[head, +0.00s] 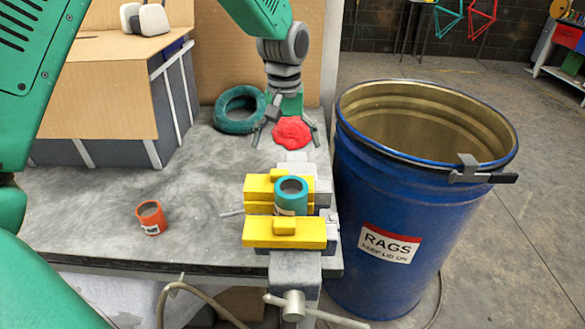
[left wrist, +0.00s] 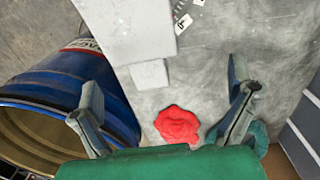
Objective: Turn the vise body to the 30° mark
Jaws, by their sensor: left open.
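The grey vise (head: 293,268) stands at the bench's right edge, its yellow jaw covers (head: 284,232) facing each other and its handle toward me. A teal can (head: 291,195) sits upright at the jaws; whether they clamp it I cannot tell. My left gripper (head: 286,138) is open behind the vise, fingers spread around a red rag (head: 292,132), not visibly gripping it. A small marked label (left wrist: 183,23) and dark ticks show beside the body; the 30° mark is not readable. My right gripper is out of view.
A blue rag drum (head: 385,200) stands close to the bench's right side. A teal ring (head: 238,112) lies left of the gripper. An orange can (head: 151,218) stands on the left of the bench, near a cardboard-topped box (head: 100,95). Bare bench lies between.

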